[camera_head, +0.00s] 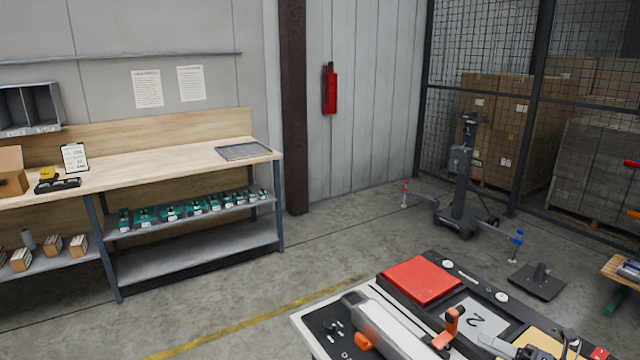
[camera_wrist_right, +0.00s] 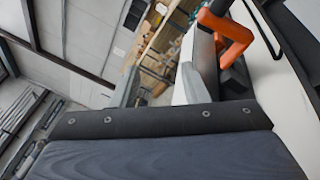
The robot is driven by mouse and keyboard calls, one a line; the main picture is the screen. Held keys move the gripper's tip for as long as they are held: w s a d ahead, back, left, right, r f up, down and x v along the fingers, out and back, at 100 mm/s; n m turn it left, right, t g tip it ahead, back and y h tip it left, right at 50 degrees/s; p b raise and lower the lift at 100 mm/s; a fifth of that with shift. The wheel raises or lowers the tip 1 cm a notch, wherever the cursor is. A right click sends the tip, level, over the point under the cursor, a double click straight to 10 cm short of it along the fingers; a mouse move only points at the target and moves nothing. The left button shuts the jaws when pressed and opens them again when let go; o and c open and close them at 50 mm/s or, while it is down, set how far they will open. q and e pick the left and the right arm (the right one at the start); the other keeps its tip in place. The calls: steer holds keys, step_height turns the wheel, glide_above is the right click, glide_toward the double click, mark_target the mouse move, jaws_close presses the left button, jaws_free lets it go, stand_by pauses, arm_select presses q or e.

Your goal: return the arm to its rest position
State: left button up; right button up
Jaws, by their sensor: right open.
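My right gripper (camera_head: 525,350) is at the bottom edge of the head view, over the worktop, and partly cut off. In the right wrist view its two grey fingers (camera_wrist_right: 158,88) stand apart with nothing held between them. An orange bent handle (camera_wrist_right: 232,38) is beside the fingers in that view; I cannot tell whether it touches them. In the head view a long pale grey body (camera_head: 395,325) with orange parts lies across the near worktop. My left gripper is not in view.
The near worktop (camera_head: 303,326) holds a red pad (camera_head: 422,280) and a plate marked 2 (camera_head: 475,318). A workbench (camera_head: 200,154) with a grey tray (camera_head: 243,151) stands at the left wall. A wheeled stand (camera_head: 463,180) is behind. Concrete floor (camera_head: 300,265) between is clear.

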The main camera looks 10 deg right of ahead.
steer(key=s+a+r+n+g+h, duration=0.1)
steer(key=s+a+r+n+g, duration=0.15)
steer(key=a+n, duration=0.4)
steer(key=s+a+r+n+g, duration=0.2)
steer(key=s+a+n+g, duration=0.2)
steer(key=a+n, duration=0.25)
steer(key=s+a+r+n+g+h, duration=0.1)
steer(key=s+a+r+n+g, duration=0.15)
steer(key=a+n, duration=0.4)
steer(key=s+a+f+n+h, duration=0.1)
steer(key=s+n+h, duration=0.2)
steer(key=s+n, duration=0.3)
steer(key=s+a+f+n+t+h, duration=0.1)
steer(key=s+a+n+h, duration=0.1)
steer(key=s+n, duration=0.4)
steer(key=n+h, duration=0.1)
steer(key=n, duration=0.4)
steer(key=shift+a+f, duration=0.25)
steer(key=shift+f, duration=0.15)
steer(key=shift+n, duration=0.25)
